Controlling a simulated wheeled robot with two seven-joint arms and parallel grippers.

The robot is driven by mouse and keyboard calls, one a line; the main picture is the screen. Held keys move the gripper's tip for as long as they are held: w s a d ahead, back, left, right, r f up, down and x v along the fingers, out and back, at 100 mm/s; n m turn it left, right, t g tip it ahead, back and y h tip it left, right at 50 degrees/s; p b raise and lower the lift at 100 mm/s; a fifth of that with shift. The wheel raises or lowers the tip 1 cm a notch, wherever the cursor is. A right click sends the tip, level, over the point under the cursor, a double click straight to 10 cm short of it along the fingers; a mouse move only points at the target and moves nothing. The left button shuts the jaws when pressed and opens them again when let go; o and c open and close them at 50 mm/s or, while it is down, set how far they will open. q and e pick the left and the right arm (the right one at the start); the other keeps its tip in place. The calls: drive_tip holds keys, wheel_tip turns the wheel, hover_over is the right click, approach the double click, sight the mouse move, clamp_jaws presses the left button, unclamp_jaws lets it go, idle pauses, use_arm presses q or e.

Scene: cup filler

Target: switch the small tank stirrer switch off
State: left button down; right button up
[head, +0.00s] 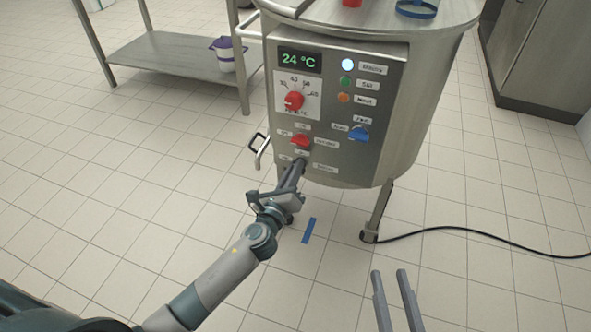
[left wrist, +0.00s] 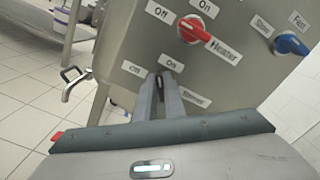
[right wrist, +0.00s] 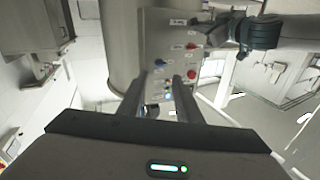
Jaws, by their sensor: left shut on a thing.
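The small tank (head: 385,105) stands on legs, with its control panel (head: 375,75) facing me. The stirrer switch is at the bottom of the panel, mostly hidden by my left gripper (head: 301,164). In the left wrist view its left gripper fingers (left wrist: 160,80) are shut on the stirrer switch, between the Off label (left wrist: 132,68) and the On label (left wrist: 172,62). The Stirrer label (left wrist: 194,98) is at lower right. Which way the switch points cannot be told. My right gripper (head: 389,273) is open and empty, well in front of the tank.
Above the stirrer switch are a red heater switch (head: 300,141), a blue switch (head: 358,132) and a red dial (head: 294,101). A steel shelf (head: 170,55) with a white and purple jug (head: 225,55) stands left. A black cable (head: 460,228) lies on the floor at right.

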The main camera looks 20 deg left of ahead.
use_arm(q)
drive_tip(key=n, duration=0.7)
drive_tip(key=f+n, duration=0.1)
drive_tip(key=n, duration=0.2)
drive_tip(key=shift+a+n, duration=0.3)
drive_tip(key=shift+n, duration=0.1)
use_arm(e)
drive_tip(key=shift+d+f+g, duration=0.25)
drive_tip(key=shift+f+g, duration=0.25)
drive_tip(key=shift+f, duration=0.25)
use_arm(q)
drive_tip(key=c, duration=1.8)
unclamp_jaws()
drive_tip(key=shift+c, duration=0.2)
use_arm(e)
drive_tip(key=shift+a, duration=0.1)
use_arm(q)
drive_tip(key=shift+s, duration=0.1)
